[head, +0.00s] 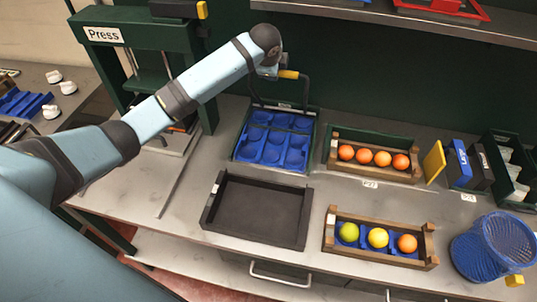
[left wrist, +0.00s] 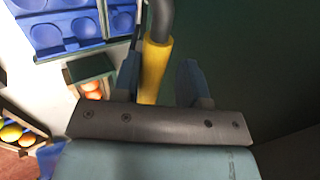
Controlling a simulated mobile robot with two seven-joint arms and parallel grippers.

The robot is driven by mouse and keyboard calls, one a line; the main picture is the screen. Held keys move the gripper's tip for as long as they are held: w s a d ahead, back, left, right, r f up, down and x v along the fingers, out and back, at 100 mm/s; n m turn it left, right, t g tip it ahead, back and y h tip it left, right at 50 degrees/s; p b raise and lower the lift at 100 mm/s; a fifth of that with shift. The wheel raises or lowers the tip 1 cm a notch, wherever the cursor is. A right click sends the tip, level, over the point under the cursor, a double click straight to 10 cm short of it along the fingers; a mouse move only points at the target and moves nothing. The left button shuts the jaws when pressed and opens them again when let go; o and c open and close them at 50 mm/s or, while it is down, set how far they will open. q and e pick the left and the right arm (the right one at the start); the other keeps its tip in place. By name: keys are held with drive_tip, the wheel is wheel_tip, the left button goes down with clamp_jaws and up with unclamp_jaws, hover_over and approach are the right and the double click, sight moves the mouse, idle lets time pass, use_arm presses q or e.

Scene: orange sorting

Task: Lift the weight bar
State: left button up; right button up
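The weight bar is a dark bent bar with a yellow grip (head: 289,74), raised above the back of a blue cupped tray (head: 243,148). In the left wrist view the yellow grip (left wrist: 154,70) lies between the two blue fingers of my left gripper (left wrist: 160,80). The grip is close to the left finger, with a clear gap to the right finger, so the gripper is open around it. In the head view my left gripper (head: 270,71) is at the bar's top, partly hidden by my arm. My right gripper is not in view.
An empty dark tray (head: 258,208) lies in front of the blue tray. Wooden crates with oranges (head: 382,158) and mixed fruit (head: 378,238) stand to the right, beside a blue mesh basket (head: 485,245). The green press (head: 135,38) is at left; a shelf (head: 400,22) overhangs the back.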

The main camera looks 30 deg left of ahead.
use_arm(q)
drive_tip(key=w+a+r, duration=0.1)
drive_tip(key=w+r, duration=0.1)
drive_tip(key=w, duration=0.4)
drive_tip(key=shift+w+a+r, duration=0.15)
drive_tip(key=shift+a+r, duration=0.15)
drive_tip(key=shift+a, duration=0.05)
drive_tip(key=shift+w+r, duration=0.1)
